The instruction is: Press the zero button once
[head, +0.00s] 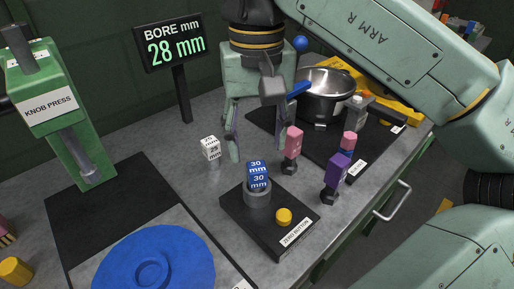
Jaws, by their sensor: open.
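The zero button is a yellow round cap (284,216) on a dark box (247,226) on the bench, with a "ZERO BUTTON" label at its front edge. A blue block marked "30 mm" (258,172) sits in a grey round holder (257,196) on the same box. My gripper (252,150) hangs from the arm above and behind the box, fingers pointing down. Its fingers are spread apart with nothing seen between them. It is apart from the yellow button, behind and to the left of it. The right finger is partly hidden behind other parts.
A display (174,44) reads "BORE mm 28 mm". A green knob press (52,105) and blue disc (152,268) are at left. A white marked cube (211,148), pink (293,140) and purple (336,167) handled pieces stand near the box. A metal pot (325,92) is behind.

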